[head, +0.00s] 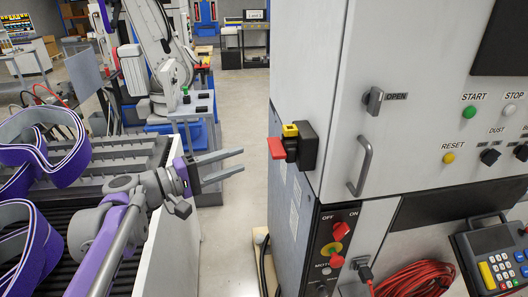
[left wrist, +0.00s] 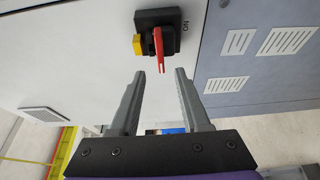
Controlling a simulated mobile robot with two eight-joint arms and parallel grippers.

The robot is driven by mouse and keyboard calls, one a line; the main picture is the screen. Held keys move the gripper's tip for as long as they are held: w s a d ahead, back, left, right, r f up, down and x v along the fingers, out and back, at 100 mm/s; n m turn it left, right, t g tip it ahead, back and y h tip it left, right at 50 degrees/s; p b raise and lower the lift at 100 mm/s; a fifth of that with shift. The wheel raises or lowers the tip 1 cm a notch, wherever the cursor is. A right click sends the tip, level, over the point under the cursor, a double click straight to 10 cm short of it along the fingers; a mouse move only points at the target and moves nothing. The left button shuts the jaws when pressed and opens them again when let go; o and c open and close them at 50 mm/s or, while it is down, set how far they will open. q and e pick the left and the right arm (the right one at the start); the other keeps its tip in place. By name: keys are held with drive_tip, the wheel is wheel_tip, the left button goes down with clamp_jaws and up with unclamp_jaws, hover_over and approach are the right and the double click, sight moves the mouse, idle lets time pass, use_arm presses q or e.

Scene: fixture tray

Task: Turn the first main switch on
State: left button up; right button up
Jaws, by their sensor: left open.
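A main switch with a red handle (head: 276,148), a yellow part (head: 290,130) and a black base (head: 308,146) is mounted on the left side of the machine cabinet. In the left wrist view its red handle (left wrist: 158,45) points down the picture from the black base (left wrist: 172,17), with an "ON" label beside it. My left gripper (head: 243,160) is open and empty, a little left of the handle in the head view. In the left wrist view the handle's tip lines up between the fingertips (left wrist: 159,72); no contact shows. My right gripper is not in view.
The cabinet front has a grey door handle (head: 364,165), an OPEN knob (head: 374,100), a green START button (head: 469,112) and an OFF/ON rotary switch (head: 341,231). A coiled red cable (head: 418,280) lies low right. Floor (head: 237,215) is clear left of the cabinet.

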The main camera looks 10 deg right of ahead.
sight(270, 147)
use_arm(q)
drive_tip(key=x, duration=1)
drive_tip(key=shift+s+p, duration=0.1)
drive_tip(key=shift+p, duration=0.25)
drive_tip(key=shift+a, duration=0.1)
clamp_jaws()
